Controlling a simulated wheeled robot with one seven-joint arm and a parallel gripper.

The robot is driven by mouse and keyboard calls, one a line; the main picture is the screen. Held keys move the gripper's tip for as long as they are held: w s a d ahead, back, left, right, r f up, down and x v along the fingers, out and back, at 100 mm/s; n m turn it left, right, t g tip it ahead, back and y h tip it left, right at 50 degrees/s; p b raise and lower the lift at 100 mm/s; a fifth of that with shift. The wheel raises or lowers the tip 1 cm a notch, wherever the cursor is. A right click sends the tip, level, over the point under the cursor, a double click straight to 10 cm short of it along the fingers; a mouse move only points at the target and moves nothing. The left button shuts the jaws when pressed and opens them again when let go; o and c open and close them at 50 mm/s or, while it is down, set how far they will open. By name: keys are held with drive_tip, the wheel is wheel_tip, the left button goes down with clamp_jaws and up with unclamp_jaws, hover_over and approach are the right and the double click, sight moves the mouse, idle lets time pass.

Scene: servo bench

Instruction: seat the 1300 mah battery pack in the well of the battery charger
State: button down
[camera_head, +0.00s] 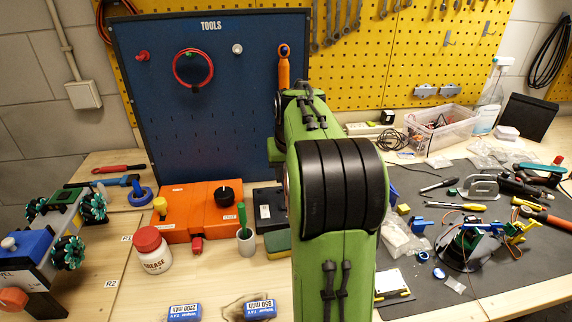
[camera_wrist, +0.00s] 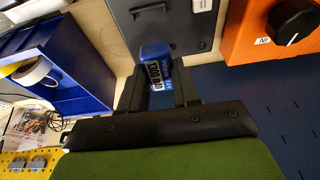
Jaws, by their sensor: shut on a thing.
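The 1300 mAh battery pack (camera_wrist: 156,68), blue with a white printed label, is held between the two black fingers of my gripper (camera_wrist: 158,88) in the wrist view. The battery charger (camera_wrist: 175,32) is a dark grey box just beyond the pack, with a dark slot and a white label on top. The pack overlaps the charger's near edge in this view; I cannot tell whether they touch. In the head view the charger (camera_head: 267,210) shows partly behind my green arm, which hides my gripper and the held pack.
An orange box (camera_head: 190,217) with a black knob stands left of the charger. Two other blue packs, 2200 (camera_head: 184,312) and 650 (camera_head: 260,308), lie at the front. A blue tool board (camera_head: 215,110) rises behind.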

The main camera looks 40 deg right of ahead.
drive_tip(key=shift+s+d+f+g, duration=0.15)
drive_tip(key=shift+f+g, duration=0.15)
drive_tip(key=shift+f, duration=1.1)
drive_tip(key=shift+r, duration=0.1)
drive_tip(key=shift+f+b, duration=0.3)
drive_tip(key=shift+f, duration=0.35)
drive_tip(key=shift+f, duration=0.15)
drive_tip(key=shift+f+b, duration=0.4)
drive_tip(key=shift+f, duration=0.1)
idle(0.4)
